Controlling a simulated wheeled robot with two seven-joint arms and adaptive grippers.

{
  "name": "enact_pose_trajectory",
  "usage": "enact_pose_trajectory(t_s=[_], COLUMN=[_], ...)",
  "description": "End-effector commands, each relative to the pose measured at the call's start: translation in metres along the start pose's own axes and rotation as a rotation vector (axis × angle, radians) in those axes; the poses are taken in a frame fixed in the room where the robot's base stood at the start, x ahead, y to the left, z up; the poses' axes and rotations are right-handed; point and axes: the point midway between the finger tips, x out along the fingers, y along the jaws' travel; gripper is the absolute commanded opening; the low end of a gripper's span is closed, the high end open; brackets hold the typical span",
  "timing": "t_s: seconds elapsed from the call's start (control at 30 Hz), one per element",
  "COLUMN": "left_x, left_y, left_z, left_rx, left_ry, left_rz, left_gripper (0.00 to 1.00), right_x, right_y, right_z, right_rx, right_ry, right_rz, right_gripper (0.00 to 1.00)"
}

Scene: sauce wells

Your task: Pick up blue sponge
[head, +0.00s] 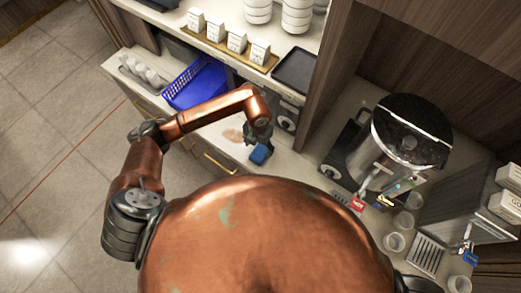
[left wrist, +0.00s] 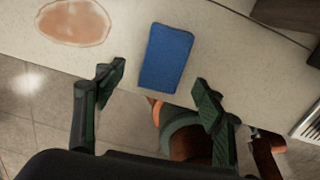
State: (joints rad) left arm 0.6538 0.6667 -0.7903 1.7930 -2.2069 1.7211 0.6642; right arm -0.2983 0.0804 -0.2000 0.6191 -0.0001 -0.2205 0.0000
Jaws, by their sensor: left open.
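The blue sponge (left wrist: 166,58) lies flat on the pale counter near its front edge, and it also shows in the head view (head: 261,154). My left gripper (left wrist: 163,85) is open, with one finger on each side of the sponge's near end in the left wrist view. The fingers look apart from the sponge. In the head view my left gripper (head: 258,136) hangs over the counter right by the sponge and hides part of it. My right gripper is not clearly seen.
A brownish spill (left wrist: 74,22) is on the counter left of the sponge. A blue basket (head: 197,84) stands further left. A black tray (head: 295,70) lies on the shelf behind. A metal dispenser (head: 385,150) and several clear cups stand at the right.

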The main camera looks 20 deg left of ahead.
Motion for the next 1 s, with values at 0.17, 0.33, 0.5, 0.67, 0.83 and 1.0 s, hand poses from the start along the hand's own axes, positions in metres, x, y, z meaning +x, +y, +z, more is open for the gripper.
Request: enact_pose_trajectory(t_s=[0.17, 0.33, 0.5, 0.67, 0.83, 1.0], left_x=[0.021, 0.045, 0.052, 0.052, 0.052, 0.052], left_y=[-0.004, -0.003, -0.002, -0.002, -0.002, -0.002], left_z=[-0.003, -0.002, -0.002, -0.002, -0.002, -0.002], left_rx=[-0.001, -0.002, -0.002, -0.002, -0.002, -0.002], left_ry=[0.004, 0.002, 0.0, -0.001, -0.001, -0.001], left_rz=[-0.003, -0.002, -0.001, -0.001, -0.001, -0.001], left_gripper=[0.64, 0.64, 0.64, 0.63, 0.51, 0.4], right_x=[-0.012, -0.017, -0.016, -0.016, -0.016, -0.016], right_y=[-0.002, -0.001, 0.001, 0.001, 0.001, 0.0], right_z=[0.02, 0.011, -0.011, -0.013, -0.007, 0.003], right_rx=[0.005, 0.003, -0.001, -0.002, -0.001, 0.002], right_ry=[-0.026, -0.015, 0.013, 0.017, 0.008, -0.004], right_rz=[-0.002, -0.001, 0.0, 0.001, 0.0, -0.001], right_gripper=[0.65, 0.65, 0.65, 0.65, 0.65, 0.65])
